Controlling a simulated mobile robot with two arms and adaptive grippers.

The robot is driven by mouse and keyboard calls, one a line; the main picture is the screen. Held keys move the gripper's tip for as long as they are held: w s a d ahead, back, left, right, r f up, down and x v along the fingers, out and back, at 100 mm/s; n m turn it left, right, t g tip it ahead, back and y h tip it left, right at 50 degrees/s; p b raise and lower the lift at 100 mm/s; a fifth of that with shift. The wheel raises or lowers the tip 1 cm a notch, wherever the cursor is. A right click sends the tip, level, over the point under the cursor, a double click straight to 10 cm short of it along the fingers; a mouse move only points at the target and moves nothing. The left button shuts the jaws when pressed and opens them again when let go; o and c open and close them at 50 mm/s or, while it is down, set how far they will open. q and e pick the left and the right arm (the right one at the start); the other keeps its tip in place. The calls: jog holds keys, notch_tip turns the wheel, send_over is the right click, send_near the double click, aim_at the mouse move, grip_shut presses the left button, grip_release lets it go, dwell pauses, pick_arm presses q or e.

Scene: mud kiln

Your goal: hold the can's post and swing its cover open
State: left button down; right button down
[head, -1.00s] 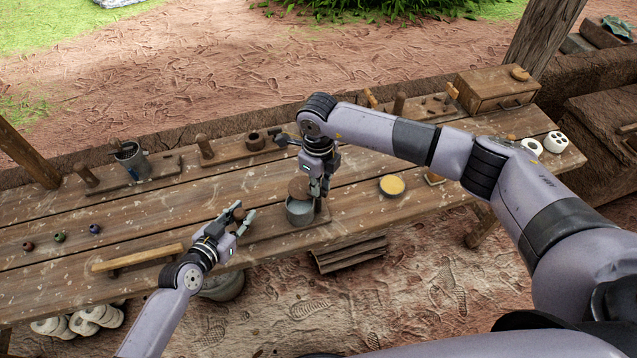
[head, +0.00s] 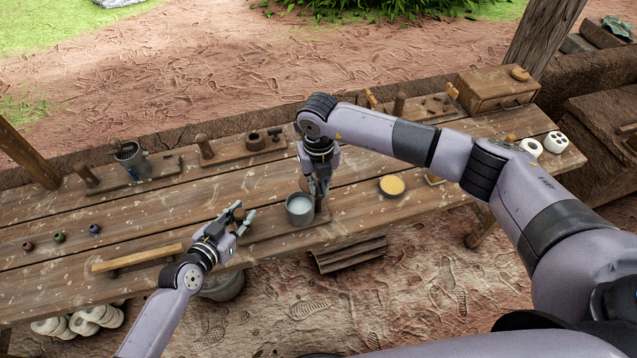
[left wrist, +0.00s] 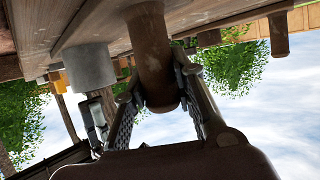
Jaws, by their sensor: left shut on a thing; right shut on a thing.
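The grey can (head: 300,209) stands upright on a wooden board (head: 277,229) on the bench. Its top is uncovered and a pale grey inside shows. The brown post (head: 239,213) rises left of the can; it also shows in the left wrist view (left wrist: 152,50), between the fingers. My left gripper (head: 243,218) is shut on the post. The can shows beside it in the left wrist view (left wrist: 89,68). My right gripper (head: 318,188) is shut at the can's back right rim on the brown cover (head: 309,184), which stands swung up and is mostly hidden by the fingers.
A yellow-topped round dish (head: 392,186) lies right of the can. A wooden bar (head: 138,257) lies at the front left, with small coloured beads (head: 59,237) behind it. A pegged board (head: 240,148) and a tool pot (head: 131,160) stand along the back edge.

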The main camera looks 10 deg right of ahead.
aim_at(319, 187)
dwell(0.5)
jog(key=c, duration=1.7)
grip_release()
jog(key=shift+o, duration=0.2)
jog(key=shift+r, duration=0.1)
notch_tip(319, 187, up, 12)
pick_arm(q)
jog(key=c, duration=1.2)
grip_release()
jog(key=shift+c, duration=0.2)
pick_arm(e)
notch_tip(319, 187, up, 4)
jog(key=shift+f, duration=0.1)
